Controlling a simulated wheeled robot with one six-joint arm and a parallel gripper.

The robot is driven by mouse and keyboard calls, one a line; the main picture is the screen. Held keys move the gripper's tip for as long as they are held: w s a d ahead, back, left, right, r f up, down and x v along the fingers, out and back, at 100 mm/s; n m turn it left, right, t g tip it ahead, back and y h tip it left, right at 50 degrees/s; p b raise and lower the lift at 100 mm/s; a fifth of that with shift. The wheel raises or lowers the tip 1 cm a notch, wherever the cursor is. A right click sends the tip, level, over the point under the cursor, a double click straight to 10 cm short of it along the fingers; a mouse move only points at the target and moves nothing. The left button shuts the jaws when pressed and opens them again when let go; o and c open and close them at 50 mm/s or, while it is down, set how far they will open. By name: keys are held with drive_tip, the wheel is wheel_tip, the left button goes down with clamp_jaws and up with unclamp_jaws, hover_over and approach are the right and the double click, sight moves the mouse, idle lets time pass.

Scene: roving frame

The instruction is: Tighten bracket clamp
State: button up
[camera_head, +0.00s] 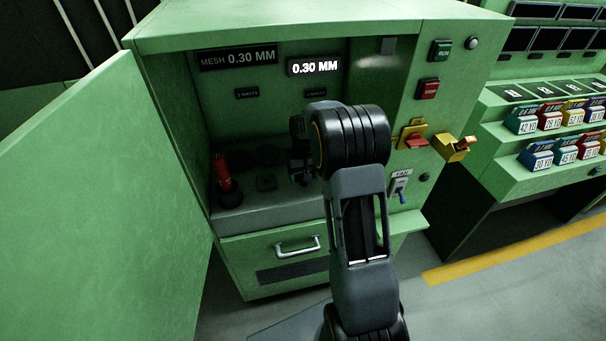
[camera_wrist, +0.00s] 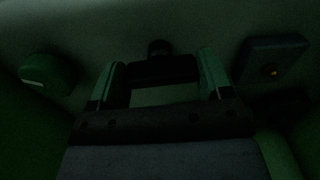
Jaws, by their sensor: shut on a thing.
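My gripper (camera_wrist: 160,80) is inside the open green cabinet, and its two fingers show in the dark wrist view. They are closed against a dark crosswise bar (camera_wrist: 165,69) with a short round knob (camera_wrist: 158,47) behind it. This may be the bracket clamp, but the dimness keeps me from telling. In the head view my gripper (camera_head: 300,160) is mostly hidden by my own wrist, so the held piece does not show there. A red upright handle (camera_head: 223,172) on a black round base stands to its left.
The cabinet door (camera_head: 100,190) stands open at left. A red lever on a yellow plate (camera_head: 413,134), a yellow block (camera_head: 453,149) and a fan switch (camera_head: 400,187) sit right of my arm. A drawer handle (camera_head: 297,247) juts out below.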

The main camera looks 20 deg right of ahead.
sight(305, 190)
drive_tip(key=shift+m, duration=0.4)
drive_tip(key=o, duration=0.9)
wheel_tip(305, 190, up, 14)
drive_tip(key=shift+f+p, duration=0.1)
drive_tip(key=shift+p, duration=0.25)
idle(0.5)
drive_tip(key=shift+s+a+r+n+t+p, duration=0.6)
drive_tip(key=shift+s+a, duration=1.25)
drive_tip(key=shift+s, duration=1.85)
drive_tip(key=shift+s+a+r+n+t+p, duration=0.35)
drive_tip(key=shift+s+a+r+t+p, duration=0.4)
drive_tip(key=shift+s+a, duration=2.1)
drive_tip(key=shift+s+a+r+n+t+p, duration=0.45)
drive_tip(key=shift+s+a+r+p, duration=0.35)
drive_tip(key=shift+s, duration=3.8)
